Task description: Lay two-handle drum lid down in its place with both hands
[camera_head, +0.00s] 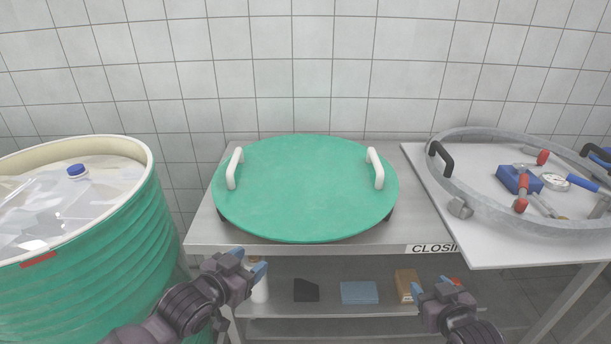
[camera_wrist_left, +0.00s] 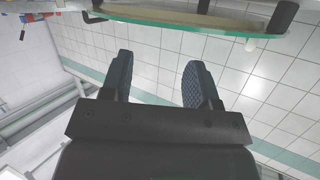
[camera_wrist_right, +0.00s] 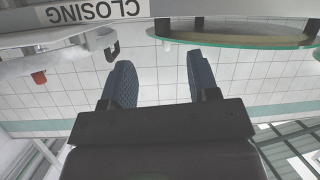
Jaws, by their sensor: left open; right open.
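The round green drum lid (camera_head: 305,190) with two white handles lies on dark supports on the steel table. Its left handle (camera_head: 234,168) and right handle (camera_head: 375,168) stand up near its sides. The lid's edge also shows in the left wrist view (camera_wrist_left: 190,20) and the right wrist view (camera_wrist_right: 240,42). The open green drum (camera_head: 90,260) stands at the left with a clear bag and blue cap inside. My left gripper (camera_head: 258,268) is open and empty, in front of the table's left part. My right gripper (camera_head: 430,288) is open and empty, in front of its right part.
A side table (camera_head: 480,250) at the right holds a grey clamp ring (camera_head: 520,225) with black handles, a blue and red tool (camera_head: 520,182) and a gauge (camera_head: 554,181). The lower shelf (camera_head: 330,307) holds a blue box (camera_head: 359,292) and other small items. A tiled wall is behind.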

